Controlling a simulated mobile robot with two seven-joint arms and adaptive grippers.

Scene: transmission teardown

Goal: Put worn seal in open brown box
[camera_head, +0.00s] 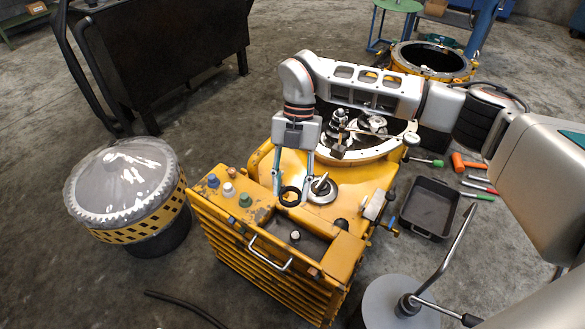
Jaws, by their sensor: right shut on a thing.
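The worn seal appears to be the black ring (290,197) over the top of the yellow transmission housing (250,168). My right gripper (293,188) points down with its two fingers at the ring and is shut on it. I cannot tell whether the ring still touches the housing. A small brown box (36,7) sits on a green bench at the far upper left. Another brown box (436,7) is at the top edge, right of centre. Both are too small to tell whether they are open. My left gripper is out of view.
A round silver-topped drum (125,180) stands left of the housing. A black tray (430,207) and several hand tools (468,163) lie on the floor at right. A dark bin (160,50) stands at upper left. A black hose (185,308) lies in front.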

